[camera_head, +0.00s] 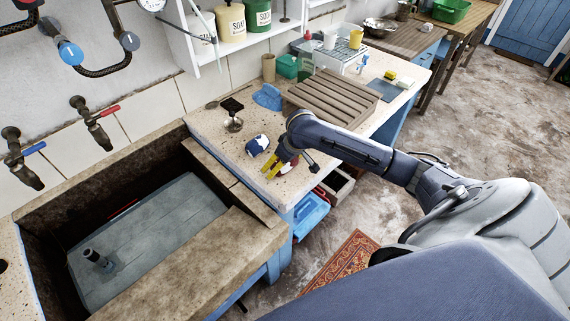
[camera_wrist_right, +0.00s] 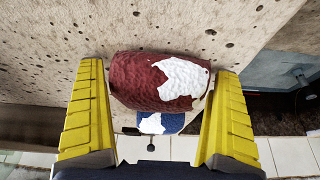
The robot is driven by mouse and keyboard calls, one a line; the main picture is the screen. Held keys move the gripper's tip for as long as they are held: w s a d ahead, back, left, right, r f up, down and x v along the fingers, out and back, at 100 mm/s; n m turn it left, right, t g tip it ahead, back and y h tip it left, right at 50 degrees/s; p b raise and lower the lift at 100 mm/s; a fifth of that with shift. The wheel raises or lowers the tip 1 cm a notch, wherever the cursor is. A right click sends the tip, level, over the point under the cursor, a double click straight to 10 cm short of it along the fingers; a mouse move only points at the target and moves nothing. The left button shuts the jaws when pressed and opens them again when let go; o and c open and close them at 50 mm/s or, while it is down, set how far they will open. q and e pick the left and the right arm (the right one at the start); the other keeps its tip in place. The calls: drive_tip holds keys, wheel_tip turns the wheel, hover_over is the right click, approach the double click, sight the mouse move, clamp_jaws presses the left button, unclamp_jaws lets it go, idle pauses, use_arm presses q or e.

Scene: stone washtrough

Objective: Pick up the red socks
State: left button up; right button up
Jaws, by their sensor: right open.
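The red socks (camera_wrist_right: 140,82), a rolled dark-red bundle with a white patch, lie on the speckled stone counter (camera_wrist_right: 60,25). In the right wrist view the bundle sits between the tips of the two yellow fingers of my right gripper (camera_wrist_right: 158,76), which is open. A gap shows on the left side; the right end is very near the right finger. In the head view my right gripper (camera_head: 271,167) is low over the counter's front edge, and the socks are mostly hidden by it. My left gripper is not in view.
A blue-and-white bundle (camera_head: 257,145) lies just behind the gripper, also in the wrist view (camera_wrist_right: 162,122). The stone trough (camera_head: 190,262) is at left.

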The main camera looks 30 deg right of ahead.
drive_tip(key=shift+c, duration=0.2)
drive_tip(key=c, duration=1.3)
drive_tip(key=shift+r, duration=0.2)
